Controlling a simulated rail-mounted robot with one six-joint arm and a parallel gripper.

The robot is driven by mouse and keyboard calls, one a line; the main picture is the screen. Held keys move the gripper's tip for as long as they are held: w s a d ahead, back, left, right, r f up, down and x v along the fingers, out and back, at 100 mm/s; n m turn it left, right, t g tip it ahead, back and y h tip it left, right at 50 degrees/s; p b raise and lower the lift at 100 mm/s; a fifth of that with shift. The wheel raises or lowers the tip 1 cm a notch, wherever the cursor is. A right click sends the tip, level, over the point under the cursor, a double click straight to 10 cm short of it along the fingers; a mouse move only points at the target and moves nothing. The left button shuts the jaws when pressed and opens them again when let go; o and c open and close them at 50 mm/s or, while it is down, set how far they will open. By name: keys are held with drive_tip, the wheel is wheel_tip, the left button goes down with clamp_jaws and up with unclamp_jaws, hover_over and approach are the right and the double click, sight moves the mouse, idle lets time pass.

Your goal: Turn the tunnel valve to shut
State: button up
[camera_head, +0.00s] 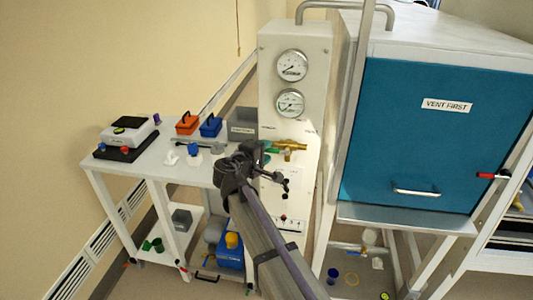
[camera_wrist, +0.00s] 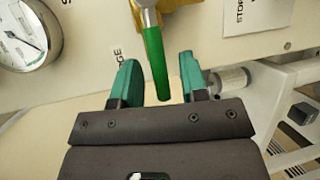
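A brass valve (camera_head: 290,146) sits on the front of the white gauge panel in the head view. Its green lever (camera_wrist: 155,62) hangs from a metal stem in the wrist view. My gripper (camera_wrist: 158,72) is open, with one teal finger on each side of the lever and a gap visible on both sides. In the head view my gripper (camera_head: 268,151) is at the left of the brass body, and my arm hides part of the panel. A partly hidden label ending in "GE" is near the valve; I cannot read which valve it names.
Two round gauges (camera_head: 291,66) are above the valve. A blue door (camera_head: 430,135) marked "VENT FIRST" stands to the right. A white bench (camera_head: 150,158) with small boxes is at the left.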

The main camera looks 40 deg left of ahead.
drive_tip(key=shift+w+f, duration=0.1)
drive_tip(key=shift+w, duration=0.5)
clamp_jaws()
